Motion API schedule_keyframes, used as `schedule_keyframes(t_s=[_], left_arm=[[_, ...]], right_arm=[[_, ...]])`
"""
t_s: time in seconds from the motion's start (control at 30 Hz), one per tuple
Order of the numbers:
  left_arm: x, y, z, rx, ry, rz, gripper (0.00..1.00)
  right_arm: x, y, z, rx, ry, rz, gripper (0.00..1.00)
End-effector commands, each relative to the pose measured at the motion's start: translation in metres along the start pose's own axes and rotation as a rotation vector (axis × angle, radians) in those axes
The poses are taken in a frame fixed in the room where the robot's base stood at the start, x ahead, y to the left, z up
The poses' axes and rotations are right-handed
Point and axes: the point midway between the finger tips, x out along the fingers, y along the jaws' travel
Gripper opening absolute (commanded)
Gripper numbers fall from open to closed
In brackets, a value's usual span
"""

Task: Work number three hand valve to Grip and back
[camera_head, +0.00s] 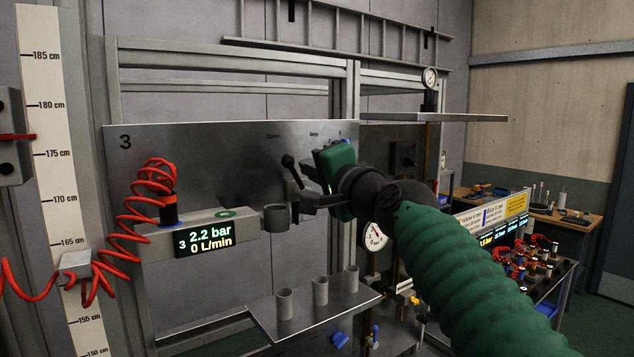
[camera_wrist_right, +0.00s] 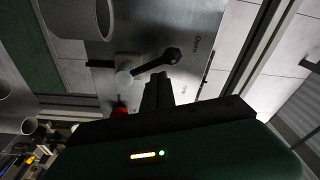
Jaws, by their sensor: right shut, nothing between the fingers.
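The number three hand valve has a black-knobbed lever (camera_head: 288,161) on the steel panel (camera_head: 220,160) marked 3. The lever tilts up and left, towards the "Open" lettering (camera_head: 273,136); the "Grip" lettering (camera_head: 313,135) is to its right. In the right wrist view the lever (camera_wrist_right: 158,64) shows clearly, its knob on the "Open" side. My right gripper (camera_head: 308,201) is just right of the valve, its fingers shut and empty. The fingertips (camera_wrist_right: 157,80) show close beside the lever; I cannot tell whether they touch. My left gripper is out of view.
A display (camera_head: 205,240) reads 2.2 bar and 0 L/min. A coiled red hose (camera_head: 135,220) hangs at the left. A grey cup (camera_head: 276,218) sits below the valve, and grey cups (camera_head: 320,290) stand on the lower shelf (camera_head: 325,312). A gauge (camera_head: 375,235) is near my arm.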

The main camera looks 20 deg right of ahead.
Motion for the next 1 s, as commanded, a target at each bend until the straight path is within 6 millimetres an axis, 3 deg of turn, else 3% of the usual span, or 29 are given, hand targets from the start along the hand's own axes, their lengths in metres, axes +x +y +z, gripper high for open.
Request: schedule_keyframes(t_s=[0.4, 1.0], left_arm=[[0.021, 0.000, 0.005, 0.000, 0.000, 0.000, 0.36], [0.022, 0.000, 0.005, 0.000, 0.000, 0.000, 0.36]], right_arm=[[-0.002, -0.002, 0.010, -0.198, 0.000, -0.029, 0.00], [-0.002, -0.003, 0.011, -0.226, 0.000, -0.032, 0.00]])
